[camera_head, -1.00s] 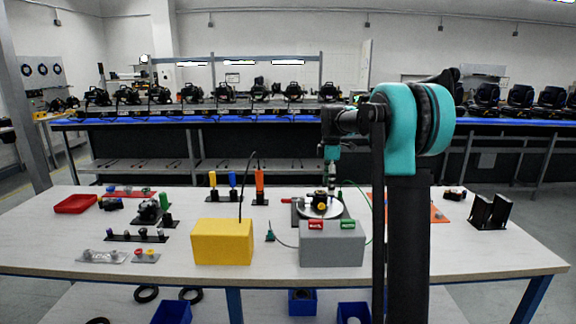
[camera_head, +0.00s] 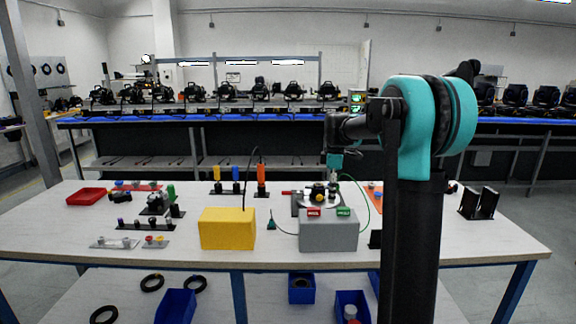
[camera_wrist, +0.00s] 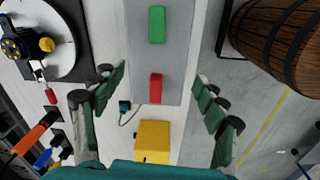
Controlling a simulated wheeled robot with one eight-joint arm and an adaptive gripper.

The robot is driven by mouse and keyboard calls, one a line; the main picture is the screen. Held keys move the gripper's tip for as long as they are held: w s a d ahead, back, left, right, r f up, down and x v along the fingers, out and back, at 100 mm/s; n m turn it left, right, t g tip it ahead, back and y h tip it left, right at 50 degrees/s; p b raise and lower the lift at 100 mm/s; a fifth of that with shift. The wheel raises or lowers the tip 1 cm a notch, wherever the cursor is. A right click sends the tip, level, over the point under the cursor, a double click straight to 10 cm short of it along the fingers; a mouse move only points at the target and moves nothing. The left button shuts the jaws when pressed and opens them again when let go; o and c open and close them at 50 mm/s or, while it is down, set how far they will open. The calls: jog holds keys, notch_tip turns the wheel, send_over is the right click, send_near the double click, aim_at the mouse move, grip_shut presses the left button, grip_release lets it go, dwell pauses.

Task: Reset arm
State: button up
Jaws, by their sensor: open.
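My arm rises at the right of the head view. My gripper (camera_head: 334,172) points down above the table, near a round white plate (camera_head: 318,203) that carries a dark device. In the wrist view my gripper (camera_wrist: 160,88) has its two green fingers spread wide, with nothing between them. Below them is a grey box (camera_wrist: 134,60) with a green block (camera_wrist: 156,24) and a red block (camera_wrist: 155,88) on top. The grey box also shows in the head view (camera_head: 328,236). How high the fingers are above it is hard to tell.
A yellow box (camera_head: 228,230) stands left of the grey box. A red tray (camera_head: 88,196) and several small parts lie on the left of the table (camera_head: 60,235). Black upright plates (camera_head: 479,203) stand at the right. A wooden barrel (camera_wrist: 275,40) shows in the wrist view.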

jog(key=s+d+f+m+t, duration=0.1)
jog(key=s+f+m, duration=0.4)
jog(key=s, duration=0.5)
jog(key=s+d+f+m+t, duration=0.1)
jog(key=s+f+m, duration=0.4)
jog(key=s, duration=0.6)
jog(key=s+d+f+m+t, duration=0.1)
jog(key=s+f+m, duration=0.4)
jog(key=s+f, duration=0.3)
jog(key=s, duration=0.2)
jog(key=shift+s+d+m+t, duration=0.15)
jog(key=shift+s+m+t, duration=0.15)
jog(key=shift+s, duration=0.05)
